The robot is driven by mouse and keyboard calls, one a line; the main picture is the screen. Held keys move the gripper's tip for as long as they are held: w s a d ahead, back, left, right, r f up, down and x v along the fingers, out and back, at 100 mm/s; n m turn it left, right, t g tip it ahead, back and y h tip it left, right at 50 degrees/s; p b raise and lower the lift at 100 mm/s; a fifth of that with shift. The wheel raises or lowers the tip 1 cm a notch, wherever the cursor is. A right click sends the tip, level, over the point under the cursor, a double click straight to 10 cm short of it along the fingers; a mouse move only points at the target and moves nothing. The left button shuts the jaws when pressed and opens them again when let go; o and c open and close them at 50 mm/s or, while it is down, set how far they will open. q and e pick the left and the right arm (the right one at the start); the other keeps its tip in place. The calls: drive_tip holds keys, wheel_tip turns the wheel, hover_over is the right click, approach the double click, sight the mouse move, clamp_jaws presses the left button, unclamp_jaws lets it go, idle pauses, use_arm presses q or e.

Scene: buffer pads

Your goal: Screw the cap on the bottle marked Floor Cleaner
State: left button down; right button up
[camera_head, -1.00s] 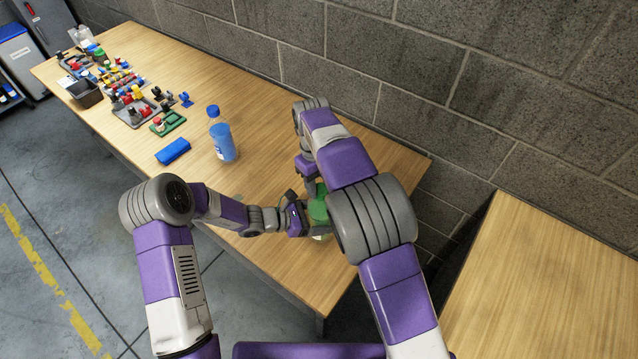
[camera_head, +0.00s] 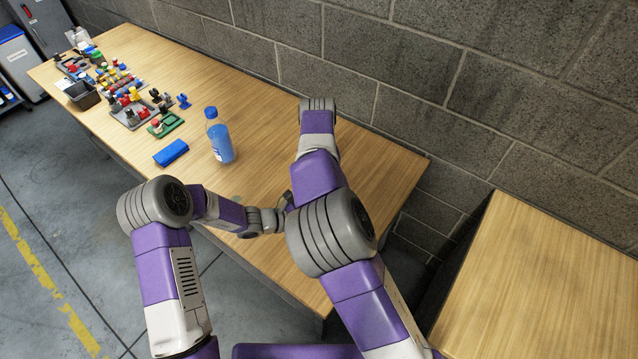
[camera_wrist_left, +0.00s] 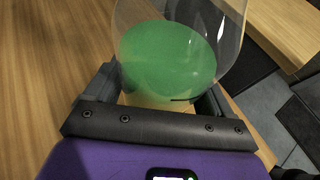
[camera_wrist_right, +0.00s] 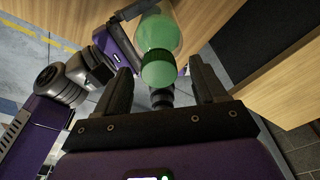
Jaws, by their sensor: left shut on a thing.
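The right fingers are apart, one on each side of that end, and appear empty. I cannot tell whether that end is capped. In the head view my right arm hides the green bottle and both gripper tips. A blue bottle (camera_head: 221,144) with a blue cap stands on the table. I cannot read any label.
On the wooden table (camera_head: 255,105), a blue block (camera_head: 171,153) lies left of the blue bottle. Several coloured parts, a green tray (camera_head: 166,126) and a black bin (camera_head: 83,96) fill the far left. A block wall (camera_head: 420,60) runs behind.

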drive_tip(key=shift+r, duration=2.3)
drive_tip(key=shift+c, duration=0.4)
